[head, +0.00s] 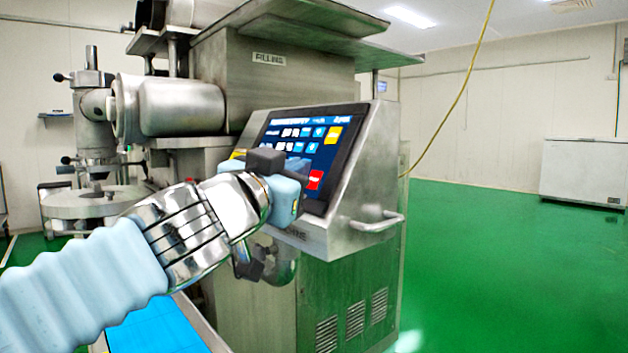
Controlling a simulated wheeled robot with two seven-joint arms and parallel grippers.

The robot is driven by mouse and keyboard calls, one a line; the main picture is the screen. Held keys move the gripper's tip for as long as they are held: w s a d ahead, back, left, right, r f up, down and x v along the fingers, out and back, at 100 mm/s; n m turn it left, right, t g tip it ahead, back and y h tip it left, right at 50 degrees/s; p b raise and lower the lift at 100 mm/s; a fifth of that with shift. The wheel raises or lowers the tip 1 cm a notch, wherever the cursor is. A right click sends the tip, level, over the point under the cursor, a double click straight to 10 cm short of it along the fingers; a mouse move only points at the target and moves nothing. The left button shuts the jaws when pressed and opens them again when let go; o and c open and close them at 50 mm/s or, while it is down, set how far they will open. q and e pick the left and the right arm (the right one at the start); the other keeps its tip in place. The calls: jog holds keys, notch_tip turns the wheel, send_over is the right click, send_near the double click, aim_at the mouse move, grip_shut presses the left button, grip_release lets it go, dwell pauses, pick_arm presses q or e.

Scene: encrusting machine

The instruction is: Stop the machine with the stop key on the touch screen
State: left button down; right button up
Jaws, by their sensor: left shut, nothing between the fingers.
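The touch screen (318,150) is set in a sloped steel panel on the machine. It shows a dark blue page with rows of small keys, a yellow key (333,134) at upper right and a red key (315,179) at lower right. The lettering is too small to read; the red one looks like the stop key. My left gripper (286,190) is shut and empty, in front of the screen's lower left part, left of the red key. Its body hides that corner of the screen. I cannot tell whether its tips touch the screen. My right gripper is out of view.
A steel handle (372,222) sticks out at the panel's lower right. The steel filling machine (285,75) rises behind the panel, with a round motor housing (182,106) at left. A blue belt (155,328) lies below my arm. Green floor (480,265) is open at right.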

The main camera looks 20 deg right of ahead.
pick_arm(q)
jog(key=shift+d+f, duration=0.1)
jog(key=shift+f, duration=0.05)
dwell(0.7)
jog(key=shift+w+d+f+b, duration=0.1)
jog(key=shift+w+d+b, duration=0.05)
jog(key=shift+d+b, duration=0.15)
jog(key=shift+d+f+b, duration=0.15)
jog(key=shift+d+b, duration=0.05)
jog(key=shift+b, duration=0.1)
dwell(0.5)
dwell(0.3)
jog(key=shift+s+a+r+p, duration=0.2)
jog(key=shift+a+r+p, duration=0.15)
jog(key=shift+a, duration=0.25)
jog(key=a+r, duration=0.1)
jog(key=s+a+p, duration=0.1)
jog(key=a+r+p, duration=0.1)
jog(key=a, duration=0.1)
jog(key=shift+s+r, duration=0.2)
jog(key=shift+r, duration=0.15)
